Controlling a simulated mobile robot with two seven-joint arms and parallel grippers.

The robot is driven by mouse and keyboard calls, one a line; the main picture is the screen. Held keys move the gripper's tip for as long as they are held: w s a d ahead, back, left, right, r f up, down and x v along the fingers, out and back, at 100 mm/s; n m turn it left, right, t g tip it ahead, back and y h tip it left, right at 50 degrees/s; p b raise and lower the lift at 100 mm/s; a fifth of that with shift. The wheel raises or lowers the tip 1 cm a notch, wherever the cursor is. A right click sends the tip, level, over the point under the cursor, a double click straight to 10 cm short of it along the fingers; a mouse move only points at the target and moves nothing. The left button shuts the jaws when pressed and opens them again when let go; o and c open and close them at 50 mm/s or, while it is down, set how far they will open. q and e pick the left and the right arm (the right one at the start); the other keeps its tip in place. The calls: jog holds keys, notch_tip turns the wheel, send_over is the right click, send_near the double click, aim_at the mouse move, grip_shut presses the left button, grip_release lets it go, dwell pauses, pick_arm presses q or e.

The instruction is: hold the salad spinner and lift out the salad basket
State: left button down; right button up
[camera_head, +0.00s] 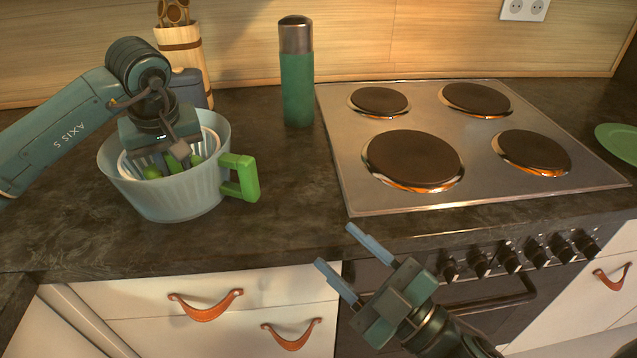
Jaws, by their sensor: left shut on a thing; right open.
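The salad spinner (167,200) is a pale translucent bowl with a green handle (241,178) on its right side. It stands upright on the dark counter at the left. The white salad basket (211,139) sits inside it, with green pieces (152,172) showing. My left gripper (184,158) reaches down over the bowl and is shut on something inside. It looks like the basket, but the arm hides the grip. My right gripper (344,263) is open and empty in front of the counter edge, apart from the spinner.
A green bottle with a brown cap (297,80) stands right of the spinner. A wooden utensil holder (184,48) is behind it. A hob (355,195) with several plates fills the right, some rims glowing orange. A green plate (619,140) is far right. Counter between handle and hob is clear.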

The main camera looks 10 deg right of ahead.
aim_at(254, 173)
jog(key=w+a+r+n+g+y, duration=0.1)
jog(key=n+g, duration=0.1)
jog(key=n, duration=0.6)
jog(key=w+a+r+n+g+y, duration=0.1)
jog(key=w+r+n+g+y, duration=0.1)
jog(key=n, duration=0.7)
jog(key=w+a+r+n+g+y, duration=0.1)
jog(key=n+g, duration=0.3)
jog(key=n, duration=0.5)
jog(key=shift+w+a+r+y, duration=0.1)
jog(key=shift+w+r+y, duration=0.25)
jog(key=shift+r+y, duration=0.35)
jog(key=w+n, duration=0.1)
jog(key=n, duration=0.1)
jog(key=w+n+h, duration=0.1)
jog(key=n, duration=0.1)
jog(key=w+n+h, duration=0.1)
jog(key=w+n, duration=0.1)
jog(key=shift+d+f+g, duration=0.2)
jog(key=shift+d+g, duration=0.1)
jog(key=shift+d, duration=0.1)
jog(key=shift+w+n, duration=0.25)
jog(key=shift+n, duration=0.25)
jog(key=x, duration=1.1)
jog(key=shift+w+a+f, duration=0.2)
jog(key=shift+w+a, duration=0.1)
jog(key=shift+a, duration=0.05)
grip_shut()
